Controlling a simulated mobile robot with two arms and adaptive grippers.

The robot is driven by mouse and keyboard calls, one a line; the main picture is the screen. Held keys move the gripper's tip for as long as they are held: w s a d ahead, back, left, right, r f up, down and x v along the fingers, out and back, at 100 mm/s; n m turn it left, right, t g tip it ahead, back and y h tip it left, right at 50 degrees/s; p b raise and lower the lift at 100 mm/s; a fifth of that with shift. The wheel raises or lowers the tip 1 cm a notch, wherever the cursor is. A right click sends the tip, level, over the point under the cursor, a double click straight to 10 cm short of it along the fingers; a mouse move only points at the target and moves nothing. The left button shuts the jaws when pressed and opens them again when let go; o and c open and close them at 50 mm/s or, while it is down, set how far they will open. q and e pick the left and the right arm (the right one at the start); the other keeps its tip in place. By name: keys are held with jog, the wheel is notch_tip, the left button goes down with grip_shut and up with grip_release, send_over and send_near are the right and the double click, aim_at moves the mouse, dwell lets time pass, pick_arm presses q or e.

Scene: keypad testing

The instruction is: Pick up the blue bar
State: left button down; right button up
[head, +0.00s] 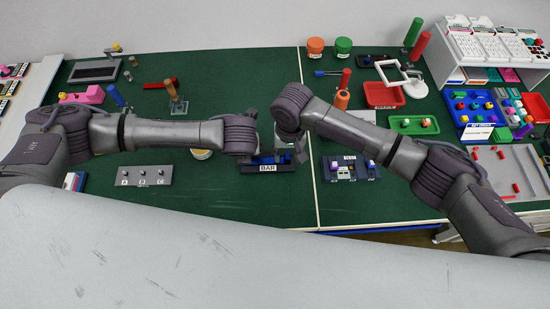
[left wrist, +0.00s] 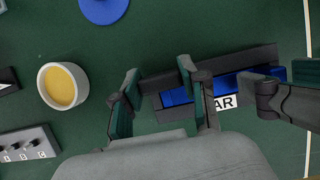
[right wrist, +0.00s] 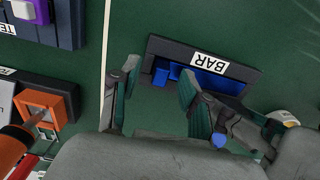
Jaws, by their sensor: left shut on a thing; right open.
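The blue bar (head: 270,160) lies low in a dark holder labelled BAR (head: 267,169), near the middle of the table. Parts of the bar show in the left wrist view (left wrist: 176,97) and the right wrist view (right wrist: 215,82). My left gripper (left wrist: 160,98) is at the holder's left end, shut on the bar there; its exact contact is partly hidden. My right gripper (right wrist: 155,95) is open at the holder's other end, with its fingers apart. In the head view my right gripper (head: 300,155) is just right of the holder.
A yellow-filled bowl (left wrist: 62,86) and a grey A-B-C button panel (head: 145,176) lie left of the holder. A switch panel (head: 350,168) lies right, past the table seam. An orange part (right wrist: 45,108) stands near my right gripper.

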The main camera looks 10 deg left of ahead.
jog(key=shift+f, duration=0.15)
grip_shut()
dwell(0.4)
